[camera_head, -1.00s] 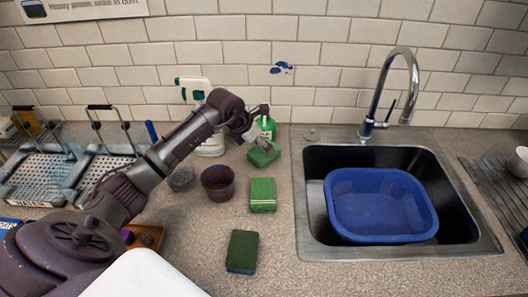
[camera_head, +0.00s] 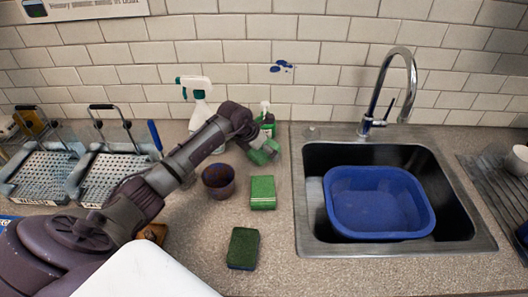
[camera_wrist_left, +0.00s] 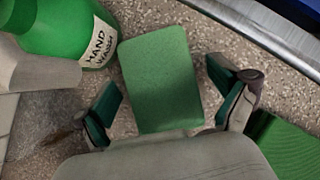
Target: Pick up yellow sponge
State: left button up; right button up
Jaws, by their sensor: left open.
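No sponge shows a yellow face; the ones I see are green. One green sponge (camera_wrist_left: 162,78) lies on the counter in the left wrist view, between and beyond my open left fingers (camera_wrist_left: 170,100). In the head view my left gripper (camera_head: 257,148) is over this sponge and partly hides it, near the back of the counter. I cannot tell whether the fingers touch it. A second green sponge (camera_head: 262,192) lies in front of it, and a dark green sponge (camera_head: 243,249) lies nearer the front. My right gripper is not in view.
A green hand wash bottle (camera_wrist_left: 70,32) stands close beside the gripper. A brown cup (camera_head: 218,186) and a white spray bottle (camera_head: 197,108) are to the left. A sink with a blue tub (camera_head: 382,234) is at right. Wire racks (camera_head: 40,172) stand at left.

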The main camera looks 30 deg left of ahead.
pick_arm(q)
jog(key=shift+f, duration=0.1)
dwell(0.3)
jog(key=c, duration=0.9)
jog(key=shift+o, duration=0.2)
jog(key=shift+r+p, duration=0.25)
jog(key=shift+p, duration=0.05)
notch_tip(320, 180, up, 7)
jog(key=b, duration=0.3)
jog(key=shift+s+f, duration=0.15)
jog(key=s+d+b, duration=0.2)
jog(key=s+d, duration=0.1)
jog(key=s, duration=0.2)
jog(key=s+d+b, duration=0.2)
jog(key=s+d, duration=0.1)
jog(key=s, duration=0.2)
jog(key=s+d+b, duration=0.1)
jog(key=s+d, duration=0.2)
jog(key=s, duration=0.2)
jog(key=shift+s+d+b, duration=0.35)
jog(key=shift+b, duration=0.05)
jog(key=shift+s+d, duration=0.35)
jog(key=shift+s, duration=0.25)
